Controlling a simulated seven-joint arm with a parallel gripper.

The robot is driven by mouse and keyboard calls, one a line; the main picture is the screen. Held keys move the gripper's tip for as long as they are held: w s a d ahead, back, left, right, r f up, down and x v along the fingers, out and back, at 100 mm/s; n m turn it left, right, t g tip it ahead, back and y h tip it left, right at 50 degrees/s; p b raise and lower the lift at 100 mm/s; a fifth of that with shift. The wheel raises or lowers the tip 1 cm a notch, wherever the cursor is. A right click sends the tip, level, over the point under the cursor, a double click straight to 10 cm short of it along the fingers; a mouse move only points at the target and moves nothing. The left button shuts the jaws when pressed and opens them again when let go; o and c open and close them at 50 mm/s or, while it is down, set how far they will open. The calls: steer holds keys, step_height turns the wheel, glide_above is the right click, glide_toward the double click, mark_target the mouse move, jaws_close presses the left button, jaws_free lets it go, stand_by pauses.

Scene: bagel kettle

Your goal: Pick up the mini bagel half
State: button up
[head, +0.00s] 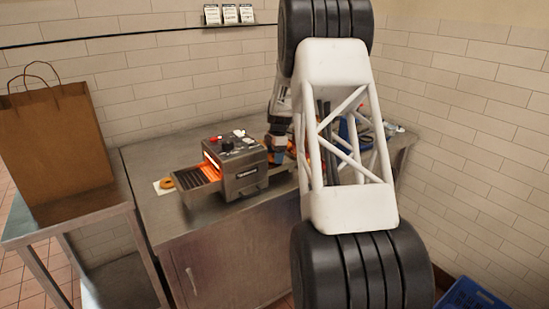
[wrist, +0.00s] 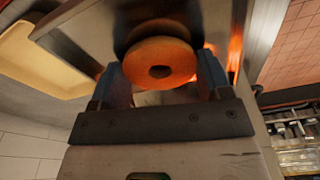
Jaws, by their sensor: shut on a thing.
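In the wrist view, an orange-brown mini bagel half (wrist: 160,62) with a dark centre hole sits between the two blue fingers of my gripper (wrist: 160,85). The gripper is shut on it. A darker round shape lies right behind the bagel half, and I cannot tell what it is. In the head view, my gripper (head: 277,148) is at the right rear side of the conveyor toaster (head: 240,176). The held bagel half cannot be made out there. Another bagel piece (head: 167,183) lies on a white sheet left of the toaster.
The toaster glows orange inside, and its rack (head: 194,180) sticks out left. The metal counter (head: 165,225) is bare in front. A paper bag (head: 58,140) stands on a side table at left. Several items, partly hidden by my arm, stand at the counter's right end.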

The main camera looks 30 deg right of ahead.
steer(key=shift+r, duration=0.1)
steer(key=shift+r, duration=4.9)
steer(key=w+a+r+n, duration=0.3)
steer(key=w+a+r, duration=0.2)
steer(key=w+a, duration=0.8)
steer(key=a+f+n, duration=0.2)
steer(key=a+f, duration=0.2)
steer(key=a, duration=0.2)
steer(key=w+a+f+n, duration=0.1)
steer(key=a+f+n, duration=0.1)
steer(key=a+f, duration=0.3)
steer(key=a+f+n+g, duration=0.1)
steer(key=a+f, duration=0.3)
steer(key=a, duration=0.3)
steer(key=shift+w+f+n, duration=0.25)
steer(key=shift+f+n, duration=0.1)
steer(key=shift+n, duration=0.05)
steer(key=shift+s+a+f, duration=0.15)
steer(key=shift+f, duration=0.1)
